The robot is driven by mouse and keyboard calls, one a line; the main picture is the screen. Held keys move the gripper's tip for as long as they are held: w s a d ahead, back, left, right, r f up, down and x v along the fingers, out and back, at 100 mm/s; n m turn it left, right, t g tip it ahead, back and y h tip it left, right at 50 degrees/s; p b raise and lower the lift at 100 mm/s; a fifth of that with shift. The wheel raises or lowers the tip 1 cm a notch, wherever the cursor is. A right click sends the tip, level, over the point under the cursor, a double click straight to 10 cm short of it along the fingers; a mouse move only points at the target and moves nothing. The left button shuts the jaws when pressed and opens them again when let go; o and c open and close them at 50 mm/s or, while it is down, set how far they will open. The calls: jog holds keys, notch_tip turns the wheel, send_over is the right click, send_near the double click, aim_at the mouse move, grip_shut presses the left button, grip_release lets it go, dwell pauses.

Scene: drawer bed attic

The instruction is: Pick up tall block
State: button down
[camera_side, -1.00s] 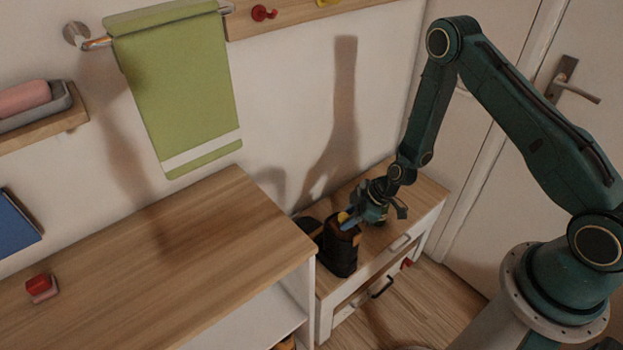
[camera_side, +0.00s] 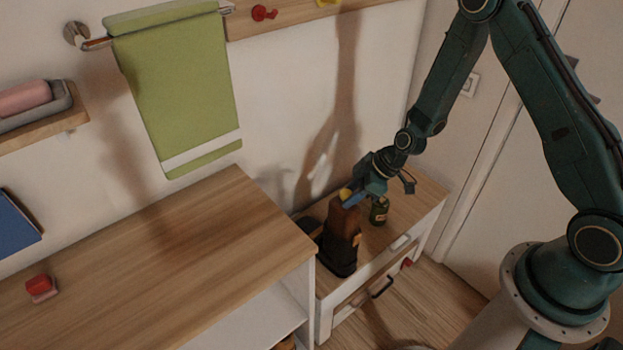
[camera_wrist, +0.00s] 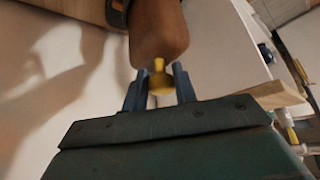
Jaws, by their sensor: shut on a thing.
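The tall block (camera_side: 343,218) is reddish brown with a yellow knob (camera_wrist: 158,78) on its end. In the side view it stands roughly upright, its upper part above a dark holder (camera_side: 337,262) on the low cabinet. Its lower end is hidden or merges with the dark holder, so I cannot tell if it is clear. My gripper (camera_side: 352,194) is at its top, shut on the knob. In the wrist view, the blue fingers of my gripper (camera_wrist: 157,86) sit either side of the knob, with the brown block (camera_wrist: 157,30) beyond.
A small dark green jar (camera_side: 379,211) stands on the low cabinet (camera_side: 412,197) right of the block. Another dark container (camera_side: 308,225) is partly hidden behind the holder. The higher wooden worktop (camera_side: 190,240) is at left, mostly bare. A green towel (camera_side: 182,90) hangs on the wall.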

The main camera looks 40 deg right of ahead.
notch_tip(320, 180, up, 19)
dwell(0.6)
jog(key=shift+d, duration=0.1)
dwell(0.5)
